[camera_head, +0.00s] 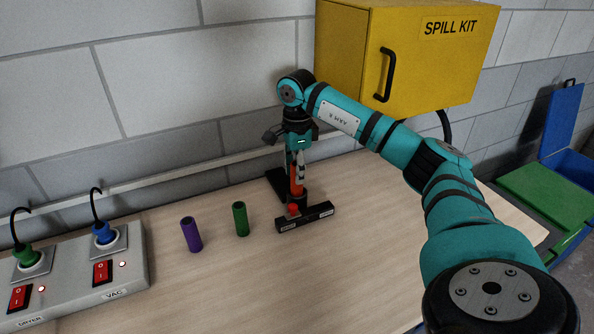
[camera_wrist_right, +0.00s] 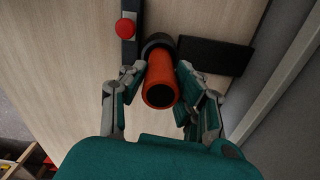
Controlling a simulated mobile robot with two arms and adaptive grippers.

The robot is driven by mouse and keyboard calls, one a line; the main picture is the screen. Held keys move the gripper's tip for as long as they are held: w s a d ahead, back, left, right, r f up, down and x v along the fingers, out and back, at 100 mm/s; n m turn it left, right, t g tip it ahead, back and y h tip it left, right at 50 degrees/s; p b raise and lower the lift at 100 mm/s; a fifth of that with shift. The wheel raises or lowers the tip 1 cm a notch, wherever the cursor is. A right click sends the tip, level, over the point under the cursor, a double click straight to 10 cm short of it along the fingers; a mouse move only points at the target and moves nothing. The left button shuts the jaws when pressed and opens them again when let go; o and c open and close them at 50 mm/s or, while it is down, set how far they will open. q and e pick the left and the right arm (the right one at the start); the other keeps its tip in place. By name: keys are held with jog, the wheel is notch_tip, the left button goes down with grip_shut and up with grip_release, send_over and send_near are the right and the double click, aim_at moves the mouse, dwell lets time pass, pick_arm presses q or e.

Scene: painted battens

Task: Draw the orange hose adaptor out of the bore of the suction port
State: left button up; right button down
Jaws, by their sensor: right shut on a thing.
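The orange hose adaptor (camera_head: 296,187) stands upright at the black suction port (camera_head: 297,198) on the table. It also shows in the right wrist view (camera_wrist_right: 161,93), its open end facing the camera. Its far end meets the dark ring of the port (camera_wrist_right: 157,43); how deep it sits in the bore is hidden. My right gripper (camera_head: 296,174) points down from above and is shut on the adaptor. Its two fingers lie on either side of the tube in the wrist view (camera_wrist_right: 160,77). My left gripper is in neither view.
A black labelled bar (camera_head: 318,213) with a red button (camera_head: 293,209) lies at the port's foot. Green (camera_head: 240,219) and purple (camera_head: 192,235) tubes stand to the left. A grey socket box (camera_head: 130,270) is farther left. A yellow spill kit cabinet (camera_head: 345,45) hangs behind.

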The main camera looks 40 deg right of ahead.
jog(key=shift+r+p, duration=0.85)
jog(key=shift+r, duration=0.35)
notch_tip(320, 180, up, 3)
jog(key=p, duration=0.3)
jog(key=shift+f, duration=0.1)
